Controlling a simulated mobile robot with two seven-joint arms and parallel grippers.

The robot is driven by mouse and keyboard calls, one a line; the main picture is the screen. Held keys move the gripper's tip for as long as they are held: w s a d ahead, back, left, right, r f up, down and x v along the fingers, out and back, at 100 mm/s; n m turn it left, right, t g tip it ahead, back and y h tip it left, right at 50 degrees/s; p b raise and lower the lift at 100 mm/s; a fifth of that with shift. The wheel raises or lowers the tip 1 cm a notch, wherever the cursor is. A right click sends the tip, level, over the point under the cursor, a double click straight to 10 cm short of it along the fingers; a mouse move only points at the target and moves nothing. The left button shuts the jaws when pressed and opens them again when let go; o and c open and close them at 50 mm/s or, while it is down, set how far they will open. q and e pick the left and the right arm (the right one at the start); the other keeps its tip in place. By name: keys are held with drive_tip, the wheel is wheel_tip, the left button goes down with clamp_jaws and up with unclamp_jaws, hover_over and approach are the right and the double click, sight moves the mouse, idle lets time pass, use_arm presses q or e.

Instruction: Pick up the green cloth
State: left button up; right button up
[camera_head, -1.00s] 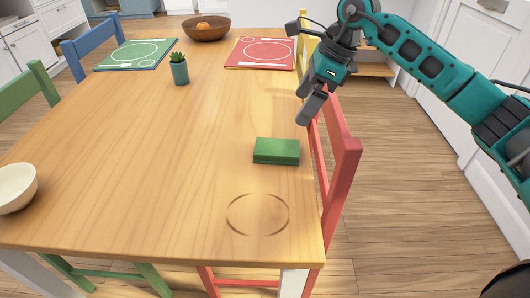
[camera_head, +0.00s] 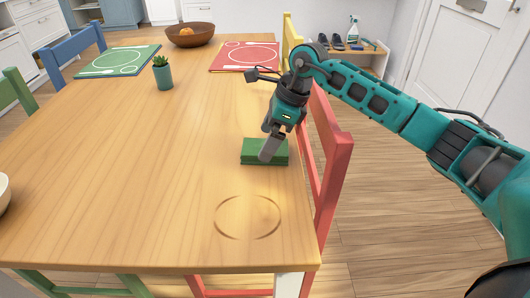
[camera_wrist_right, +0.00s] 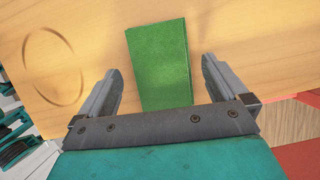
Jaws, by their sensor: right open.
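The green cloth (camera_head: 250,152) is a folded, flat block lying on the wooden table near its right edge. In the head view my right gripper (camera_head: 268,140) is over it, and a finger hides part of the cloth. In the right wrist view the cloth (camera_wrist_right: 160,65) lies between the two spread fingers of the right gripper (camera_wrist_right: 160,85), with a gap on each side. The right gripper is open and holds nothing. Whether the fingertips touch the table cannot be told. My left gripper is not in view.
A red chair (camera_head: 328,160) stands close against the table's right edge, beside my right arm. A potted plant (camera_head: 162,73), a green placemat (camera_head: 118,61), a red placemat (camera_head: 246,57) and a brown bowl (camera_head: 190,36) are farther back. The table's middle is clear.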

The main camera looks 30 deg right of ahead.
drive_tip(key=shift+x, duration=1.4)
drive_tip(key=shift+c, duration=0.4)
drive_tip(key=c, duration=1)
